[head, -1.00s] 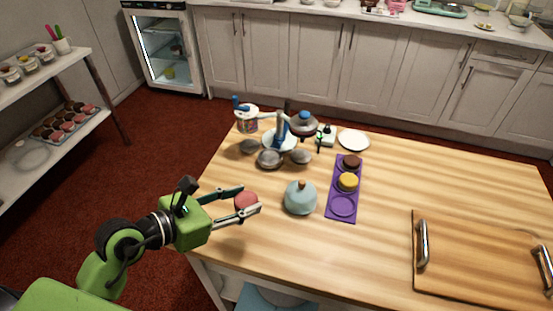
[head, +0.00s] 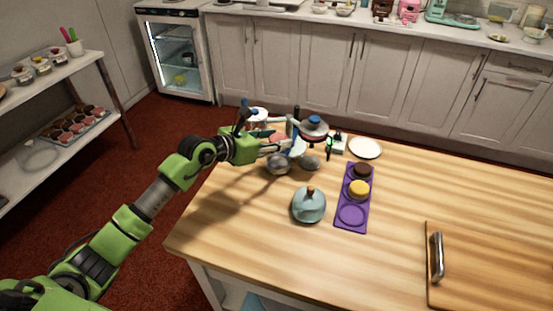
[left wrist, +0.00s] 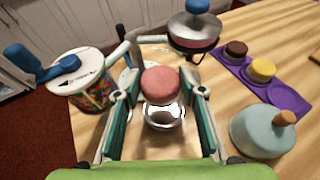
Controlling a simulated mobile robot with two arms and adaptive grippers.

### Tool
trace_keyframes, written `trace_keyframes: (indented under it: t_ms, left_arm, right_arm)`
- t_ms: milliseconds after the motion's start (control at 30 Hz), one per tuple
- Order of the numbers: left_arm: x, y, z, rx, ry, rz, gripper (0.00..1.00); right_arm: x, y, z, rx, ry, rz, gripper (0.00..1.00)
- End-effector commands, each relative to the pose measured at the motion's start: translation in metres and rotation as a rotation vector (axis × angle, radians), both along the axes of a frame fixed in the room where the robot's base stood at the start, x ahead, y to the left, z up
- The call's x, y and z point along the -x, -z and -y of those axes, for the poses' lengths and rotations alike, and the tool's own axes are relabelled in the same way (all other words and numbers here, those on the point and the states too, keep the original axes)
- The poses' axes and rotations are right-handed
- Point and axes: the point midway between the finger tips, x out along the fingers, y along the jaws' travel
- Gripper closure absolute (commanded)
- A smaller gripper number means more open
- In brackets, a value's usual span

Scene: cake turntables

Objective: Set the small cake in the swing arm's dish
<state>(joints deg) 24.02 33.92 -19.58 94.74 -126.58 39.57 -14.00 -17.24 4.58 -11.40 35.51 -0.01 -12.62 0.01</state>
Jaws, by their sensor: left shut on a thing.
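A small pink cake (left wrist: 161,84) is between the fingers of my left gripper (left wrist: 158,98), which is shut on it. In the head view the gripper (head: 282,144) is over the turntable stand at the table's far left, and the cake is mostly hidden by it. In the left wrist view a shiny metal dish (left wrist: 165,117) shows just below and behind the cake; I cannot tell whether they touch. In the head view two grey dishes show, one (head: 278,167) below the gripper and one (head: 309,163) to its right. My right gripper is not in view.
A purple tray (head: 344,196) holds a brown cake (head: 363,170) and a yellow cake (head: 359,189). A teal dome (head: 309,207) stands nearby. A blue-knobbed lidded pan (left wrist: 195,32) and a sprinkle-patterned tub (left wrist: 88,88) flank the gripper. The table's front middle is clear.

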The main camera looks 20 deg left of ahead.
Motion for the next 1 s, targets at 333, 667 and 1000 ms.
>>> trace_keyframes:
  t_ms: [333,667,1000]
  left_arm:
    - [0.0,0.04,0.0,0.0,0.0,0.0,0.75]
    - [0.0,0.069,0.0,0.001,0.0,0.003,0.75]
    - [0.0,0.07,0.0,-0.001,0.001,0.003,0.46]
  right_arm:
    - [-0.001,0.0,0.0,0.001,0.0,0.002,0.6]
    - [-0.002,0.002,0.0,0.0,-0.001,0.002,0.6]
    - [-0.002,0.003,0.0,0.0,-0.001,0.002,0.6]
